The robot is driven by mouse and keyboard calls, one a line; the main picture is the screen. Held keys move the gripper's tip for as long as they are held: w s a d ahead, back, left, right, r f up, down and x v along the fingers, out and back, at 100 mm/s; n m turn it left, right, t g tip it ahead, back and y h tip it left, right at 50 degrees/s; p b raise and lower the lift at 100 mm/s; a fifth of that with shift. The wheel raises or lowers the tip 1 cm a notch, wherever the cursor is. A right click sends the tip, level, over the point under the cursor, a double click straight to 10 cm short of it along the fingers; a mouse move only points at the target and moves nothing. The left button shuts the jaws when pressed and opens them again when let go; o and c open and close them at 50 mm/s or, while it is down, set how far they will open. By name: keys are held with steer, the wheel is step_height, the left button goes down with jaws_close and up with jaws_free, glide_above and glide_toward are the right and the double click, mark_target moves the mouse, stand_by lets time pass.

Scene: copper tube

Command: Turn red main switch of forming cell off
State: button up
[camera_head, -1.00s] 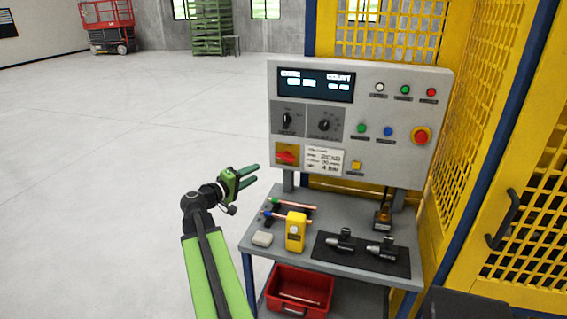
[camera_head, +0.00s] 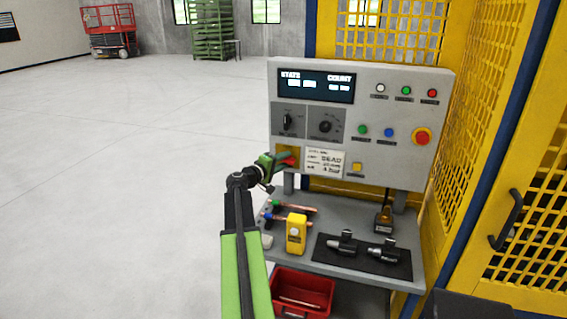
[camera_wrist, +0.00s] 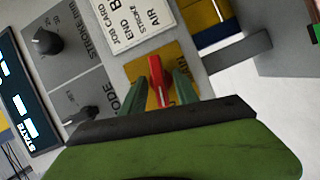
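The red main switch (camera_wrist: 158,80) sits on a yellow plate (camera_wrist: 178,58) at the lower left of the grey control panel (camera_head: 400,75). In the wrist view its red handle stands between my two green fingers, with yellow plate showing in the gaps on both sides. My gripper (camera_wrist: 158,92) is open around the handle and does not visibly grip it. In the head view my gripper (camera_head: 285,160) is in front of the switch and covers most of it. Whether a finger touches the plate cannot be told.
A job card (camera_head: 325,161) is right of the switch, rotary knobs (camera_head: 287,119) above it. A red emergency button (camera_head: 421,137) is at the panel's right. Below, the bench (camera_head: 345,215) holds a yellow device (camera_head: 296,234) and tubes. Open floor (camera_head: 120,180) lies to the left.

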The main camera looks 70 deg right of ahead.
steer(key=shift+c, duration=0.2)
jaws_close()
steer(key=shift+f+n+h+b, duration=0.35)
steer(key=shift+n+b, duration=0.35)
steer(key=shift+b, duration=0.3)
steer(key=shift+r+n, duration=0.25)
steer(key=shift+n, duration=0.25)
steer(key=shift+o, duration=0.2)
jaws_free()
